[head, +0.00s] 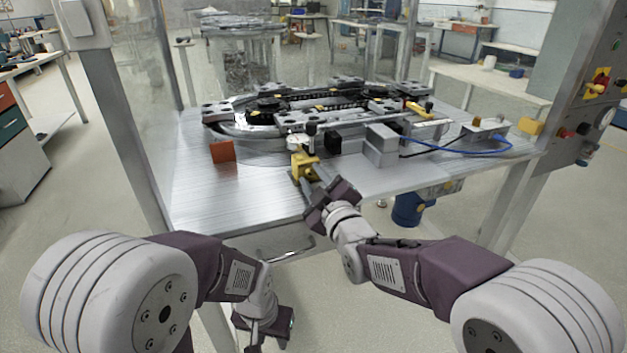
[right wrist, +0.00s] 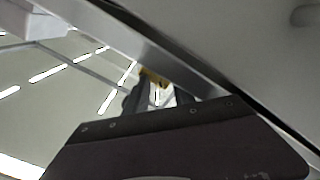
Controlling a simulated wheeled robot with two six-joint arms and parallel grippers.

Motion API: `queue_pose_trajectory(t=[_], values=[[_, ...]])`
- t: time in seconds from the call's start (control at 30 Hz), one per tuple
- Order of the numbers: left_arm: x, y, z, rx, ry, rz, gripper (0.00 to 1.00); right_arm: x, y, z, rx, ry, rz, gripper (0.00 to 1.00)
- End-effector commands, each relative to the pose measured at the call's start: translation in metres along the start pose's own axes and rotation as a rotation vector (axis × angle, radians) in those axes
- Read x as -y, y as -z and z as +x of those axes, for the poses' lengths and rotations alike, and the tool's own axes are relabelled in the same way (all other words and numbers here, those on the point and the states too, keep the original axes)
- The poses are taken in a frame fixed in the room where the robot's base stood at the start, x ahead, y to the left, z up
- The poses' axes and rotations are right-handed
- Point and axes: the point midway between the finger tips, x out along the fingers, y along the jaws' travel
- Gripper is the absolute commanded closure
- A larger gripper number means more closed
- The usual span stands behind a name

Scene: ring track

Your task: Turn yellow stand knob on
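The yellow stand (head: 302,165) is at the front edge of the metal table, below the ring track. A round dial (head: 296,142) and a black knob-like top (head: 311,128) show just above it. My right gripper (head: 310,186) is at the stand's lower front, its fingertips close to the yellow part. In the right wrist view the fingers (right wrist: 158,95) are apart, with a yellow piece (right wrist: 153,77) showing between and beyond their tips. Whether they touch it I cannot tell. My left gripper (head: 264,335) hangs low, below the table and away from the stand; its fingers are unclear.
An orange plate (head: 222,151) stands left of the stand. A black block (head: 333,143) and grey blocks (head: 381,145) stand to its right. The ring track (head: 240,126) is behind. A blue hose (head: 490,151) lies at the right. The table's front left (head: 240,190) is bare.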

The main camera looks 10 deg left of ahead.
Motion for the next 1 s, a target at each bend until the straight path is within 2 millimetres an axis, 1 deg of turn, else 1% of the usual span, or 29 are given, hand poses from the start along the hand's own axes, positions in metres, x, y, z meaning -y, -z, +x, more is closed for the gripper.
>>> queue_pose_trajectory(t=[0.07, 0.1, 0.2, 0.47, 0.67, 0.87, 1.0], values=[[0.0, 0.0, -0.0002, 0.0, 0.0, 0.0, 0.64, -0.0002, 0.0002, -0.0002, 0.0, 0.0, 0.0, 0.7], [0.0, 0.0, -0.0002, 0.0, 0.0, 0.0, 0.64, -0.0002, 0.0003, -0.0003, 0.0, 0.0, 0.0, 0.76], [0.0, 0.0, -0.0002, 0.0, 0.0, 0.0, 0.64, -0.0002, 0.0003, -0.0004, -0.001, 0.0, 0.0, 1.0], [0.0, 0.0, 0.0001, 0.0, 0.0, 0.0, 0.64, 0.0, 0.0003, -0.0005, -0.001, 0.0, 0.006, 1.0], [0.0, -0.0002, 0.002, 0.0, 0.0, 0.0, 0.64, -0.0002, 0.0001, -0.0006, -0.001, -0.001, 0.063, 1.0], [0.0001, -0.0006, 0.0058, 0.0, 0.0, 0.0, 0.64, -0.001, -0.0001, -0.0006, -0.002, -0.001, 0.202, 1.0], [0.0002, -0.0009, 0.009, 0.0, 0.0, 0.0, 0.64, -0.0016, -0.0006, -0.0005, -0.002, -0.001, 0.331, 1.0]])
